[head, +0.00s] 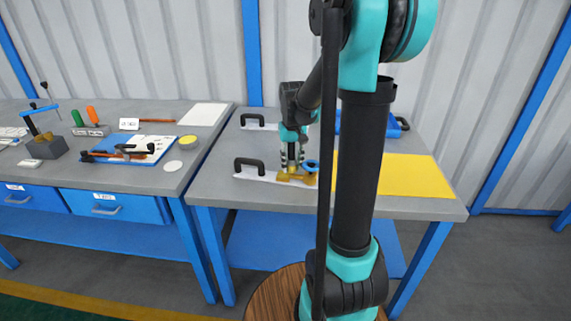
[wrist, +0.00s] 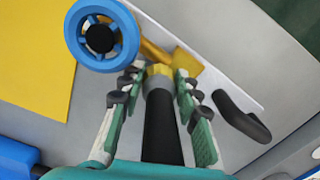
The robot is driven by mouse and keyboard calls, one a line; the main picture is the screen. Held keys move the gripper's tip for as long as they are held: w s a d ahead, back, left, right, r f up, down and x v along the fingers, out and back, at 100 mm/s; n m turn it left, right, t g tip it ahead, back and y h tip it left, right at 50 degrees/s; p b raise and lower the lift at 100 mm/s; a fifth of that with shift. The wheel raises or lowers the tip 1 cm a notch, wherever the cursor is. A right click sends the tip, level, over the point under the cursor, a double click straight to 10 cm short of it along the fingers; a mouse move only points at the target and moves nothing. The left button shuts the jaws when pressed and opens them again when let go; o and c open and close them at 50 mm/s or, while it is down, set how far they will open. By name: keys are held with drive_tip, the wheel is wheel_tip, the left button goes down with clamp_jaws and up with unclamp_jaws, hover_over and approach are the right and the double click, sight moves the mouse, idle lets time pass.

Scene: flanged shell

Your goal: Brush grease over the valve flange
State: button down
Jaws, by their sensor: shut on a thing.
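The valve lies on a white board with a black handle, near the front of the right bench. Its blue handwheel (head: 312,166) and brass-coloured body (wrist: 187,64) show, the wheel at upper left in the wrist view. My gripper (wrist: 158,72) is shut around a black-handled tool (wrist: 161,130), which looks like the brush, with a yellow end that points at the valve body. In the head view my gripper (head: 291,164) points down just above the valve. I cannot tell whether the yellow end touches it, and the flange face is not clear.
A yellow mat (head: 402,175) covers the right part of this bench, partly behind my arm. A second black handle (head: 252,119) stands at the back. The left bench holds a blue tray (head: 105,146), a yellow-topped tin (head: 187,141) and a vise (head: 45,146).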

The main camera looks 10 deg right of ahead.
sight(277, 173)
drive_tip(key=shift+s+d, duration=0.2)
drive_tip(key=shift+s, duration=0.05)
drive_tip(key=shift+w+a, duration=1)
drive_tip(key=shift+a, duration=0.3)
drive_tip(key=shift+w+a, duration=0.45)
drive_tip(key=shift+a, duration=0.2)
drive_tip(key=shift+w+a, duration=0.45)
drive_tip(key=shift+a, duration=0.2)
drive_tip(key=shift+r, duration=0.1)
drive_tip(key=shift+r, duration=2.9)
wheel_tip(277, 173, up, 3)
